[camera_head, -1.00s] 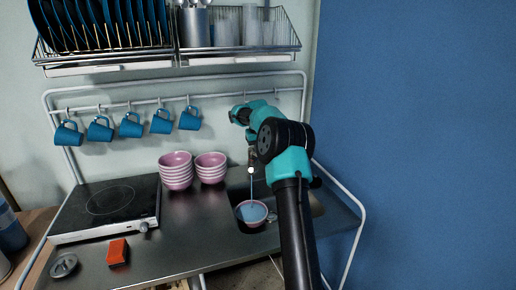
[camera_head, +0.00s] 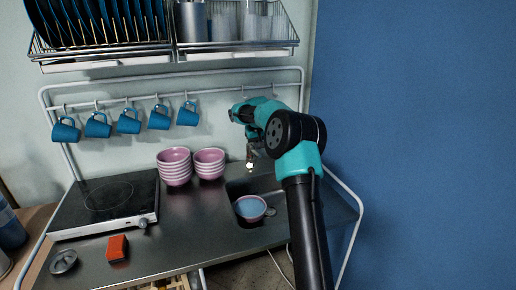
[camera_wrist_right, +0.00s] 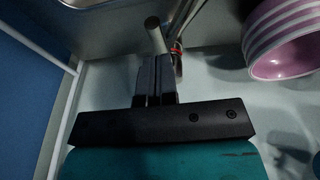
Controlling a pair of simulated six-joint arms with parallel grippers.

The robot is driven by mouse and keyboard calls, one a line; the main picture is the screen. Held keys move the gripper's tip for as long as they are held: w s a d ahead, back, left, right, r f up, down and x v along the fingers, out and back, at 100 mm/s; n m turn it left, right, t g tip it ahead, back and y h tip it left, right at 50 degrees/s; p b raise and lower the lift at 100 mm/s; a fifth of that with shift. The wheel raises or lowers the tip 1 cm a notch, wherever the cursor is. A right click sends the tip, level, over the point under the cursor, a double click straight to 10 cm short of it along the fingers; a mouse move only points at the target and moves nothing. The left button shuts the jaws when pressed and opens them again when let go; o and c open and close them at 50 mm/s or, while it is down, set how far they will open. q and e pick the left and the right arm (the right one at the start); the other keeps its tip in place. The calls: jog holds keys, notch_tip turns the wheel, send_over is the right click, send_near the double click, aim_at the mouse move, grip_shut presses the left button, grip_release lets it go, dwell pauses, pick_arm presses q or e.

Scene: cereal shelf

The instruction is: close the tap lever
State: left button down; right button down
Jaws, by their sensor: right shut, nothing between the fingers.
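The tap (camera_head: 250,158) rises over the sink at the back right of the counter, its spout end bright. No water stream shows below it. In the right wrist view, the tap's metal pipe (camera_wrist_right: 186,22) and a short cylindrical part (camera_wrist_right: 155,36), apparently the lever, are just beyond my right gripper (camera_wrist_right: 156,62). Its fingers are shut with nothing between them; whether they touch the lever I cannot tell. In the head view my right arm hides the fingertips and most of the lever. My left gripper is not in view.
A bowl of bluish water (camera_head: 251,208) sits in the sink (camera_head: 275,195). Pink bowl stacks (camera_head: 174,167) stand left of the tap; pink striped bowls show in the wrist view (camera_wrist_right: 285,45). Blue mugs (camera_head: 129,122) hang behind. A hob (camera_head: 110,205) and orange sponge (camera_head: 117,248) are left.

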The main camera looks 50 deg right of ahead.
jog(key=v, duration=0.8)
jog(key=shift+s, duration=0.3)
